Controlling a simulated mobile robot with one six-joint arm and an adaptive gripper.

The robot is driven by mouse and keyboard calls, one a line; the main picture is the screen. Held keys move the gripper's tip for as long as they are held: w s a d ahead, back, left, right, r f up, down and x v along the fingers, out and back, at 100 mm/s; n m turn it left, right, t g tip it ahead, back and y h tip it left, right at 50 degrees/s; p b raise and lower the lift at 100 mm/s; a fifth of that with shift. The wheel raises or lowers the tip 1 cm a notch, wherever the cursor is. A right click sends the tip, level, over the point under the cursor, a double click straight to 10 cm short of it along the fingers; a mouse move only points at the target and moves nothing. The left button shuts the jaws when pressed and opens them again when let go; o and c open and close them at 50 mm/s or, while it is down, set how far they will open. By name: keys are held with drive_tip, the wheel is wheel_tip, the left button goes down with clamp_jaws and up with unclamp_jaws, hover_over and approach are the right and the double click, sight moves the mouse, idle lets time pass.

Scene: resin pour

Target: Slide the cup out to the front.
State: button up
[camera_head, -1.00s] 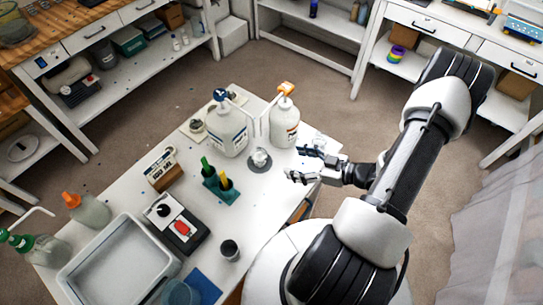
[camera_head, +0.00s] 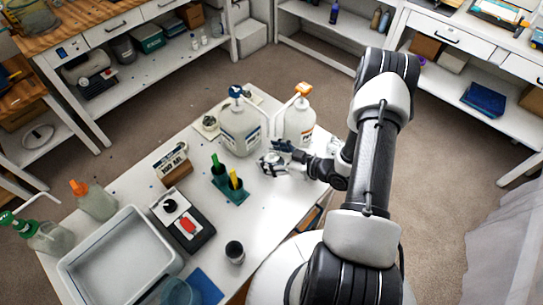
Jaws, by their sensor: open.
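My gripper (camera_head: 270,160) is open at the two white pump bottles, over the spot where a small pale cup on a round grey base stood earlier. The gripper covers that spot, so I cannot tell whether its fingers touch the cup. The blue-topped pump bottle (camera_head: 240,133) stands just left of the gripper, and the orange-topped pump bottle (camera_head: 299,124) stands just behind it. A small dark cup (camera_head: 235,253) stands apart near the table's front edge.
The tabletop between stand and dark cup is mostly clear.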

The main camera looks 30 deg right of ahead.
drive_tip(key=shift+c, duration=0.4)
drive_tip(key=c, duration=1)
drive_tip(key=shift+s+d, duration=0.1)
